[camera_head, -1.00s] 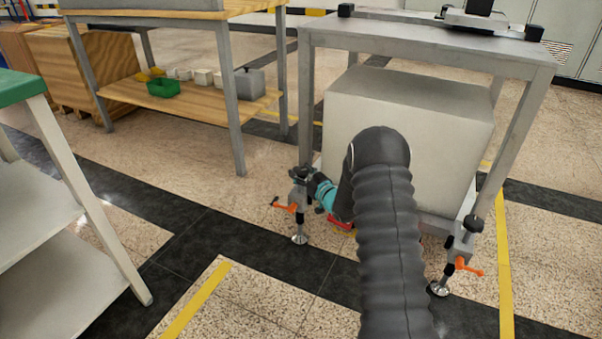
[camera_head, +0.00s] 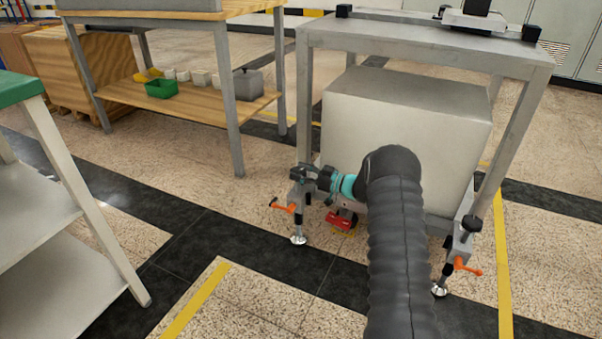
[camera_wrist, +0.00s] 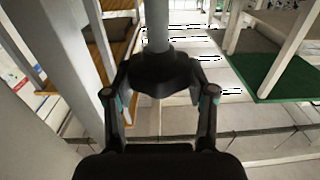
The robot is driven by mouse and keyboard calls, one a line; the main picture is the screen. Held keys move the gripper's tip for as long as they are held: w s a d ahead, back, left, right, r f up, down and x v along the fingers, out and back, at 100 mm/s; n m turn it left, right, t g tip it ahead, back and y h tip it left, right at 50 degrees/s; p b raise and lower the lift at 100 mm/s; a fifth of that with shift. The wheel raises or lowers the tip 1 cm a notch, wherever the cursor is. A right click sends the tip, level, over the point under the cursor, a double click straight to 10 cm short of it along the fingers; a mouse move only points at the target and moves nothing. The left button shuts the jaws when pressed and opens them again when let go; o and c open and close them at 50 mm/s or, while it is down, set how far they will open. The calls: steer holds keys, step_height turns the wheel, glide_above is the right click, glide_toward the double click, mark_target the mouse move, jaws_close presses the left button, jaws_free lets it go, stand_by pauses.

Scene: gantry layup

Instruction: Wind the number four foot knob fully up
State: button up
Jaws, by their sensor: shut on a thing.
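My gripper (camera_head: 308,173) is at the left front foot of the grey gantry frame, closed around the foot's black knob. In the wrist view, the two fingers (camera_wrist: 160,88) press on either side of the dark, lobed knob (camera_wrist: 158,72), with a pale grey shaft (camera_wrist: 157,28) running away from it. In the head view the gripper mostly hides this knob. The foot's orange lever (camera_head: 284,207) and round metal pad (camera_head: 299,240) show below; the pad is at floor level. I see no number on the foot.
The right front foot has its own black knob (camera_head: 471,224) and orange lever (camera_head: 468,267). A big pale block (camera_head: 400,140) stands under the frame top (camera_head: 420,45), close behind my arm. A red item (camera_head: 340,221) lies below my wrist. Floor is clear left of the foot.

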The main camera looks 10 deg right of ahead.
steer(key=o, duration=1.2)
steer(key=shift+c, duration=0.2)
steer(key=v, duration=1.2)
steer(key=shift+r, duration=0.15)
